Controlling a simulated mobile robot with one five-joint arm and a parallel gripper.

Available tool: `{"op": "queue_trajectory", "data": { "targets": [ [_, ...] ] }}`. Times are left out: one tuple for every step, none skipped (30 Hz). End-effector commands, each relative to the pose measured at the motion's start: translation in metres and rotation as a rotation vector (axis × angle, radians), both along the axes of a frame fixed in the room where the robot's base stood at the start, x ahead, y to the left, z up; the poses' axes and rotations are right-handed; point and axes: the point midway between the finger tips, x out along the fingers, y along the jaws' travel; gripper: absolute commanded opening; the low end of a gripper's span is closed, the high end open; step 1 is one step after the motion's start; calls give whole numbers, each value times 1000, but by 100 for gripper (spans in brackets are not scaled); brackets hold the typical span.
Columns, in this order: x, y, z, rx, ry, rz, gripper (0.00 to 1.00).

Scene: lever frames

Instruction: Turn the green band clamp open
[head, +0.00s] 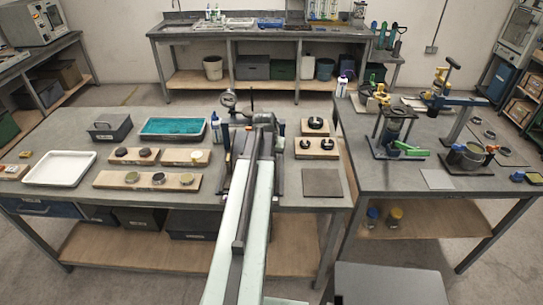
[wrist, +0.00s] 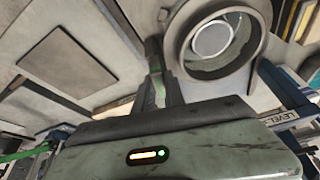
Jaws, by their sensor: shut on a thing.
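My gripper (wrist: 156,72) is shut, with its fingers close together in the wrist view. A narrow green part of the green band clamp (wrist: 160,92) shows between the fingers. A round grey metal ring with a pale disc inside (wrist: 213,40) is just right of the fingertips. In the head view my own arm covers the gripper and most of the clamp, at the right part of the left table. How far the clamp is turned cannot be told.
A gauge (head: 228,99) on a stand rises just left of my arm. Boards with black rings (head: 315,127) and a flat grey plate (head: 322,183) lie to its right. A white tray (head: 60,168) is at the left. A green lever (head: 411,149) is on the right table.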

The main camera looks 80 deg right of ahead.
Motion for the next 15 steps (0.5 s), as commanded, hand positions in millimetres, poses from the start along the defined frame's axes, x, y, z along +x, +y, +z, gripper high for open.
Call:
{"op": "queue_trajectory", "data": {
  "targets": [
    [0,0,0,-1,-2,29,0],
    [0,0,0,-1,-1,48,0],
    [0,0,0,-1,-3,74,0],
    [-1,0,0,-1,-2,92,0],
    [-1,0,0,-1,-1,110,0],
    [-1,0,0,-1,-2,132,0],
    [0,0,0,0,-2,146,0],
    [0,0,0,-1,-1,161,0],
    [0,0,0,0,-1,178,0],
    [0,0,0,0,-2,189,0],
    [0,0,0,0,-2,201,0],
    [0,0,0,0,-2,213,0],
    [0,0,0,0,-2,220,0],
    [0,0,0,0,-1,228,0],
    [0,0,0,0,-1,235,0]
  ]
}}
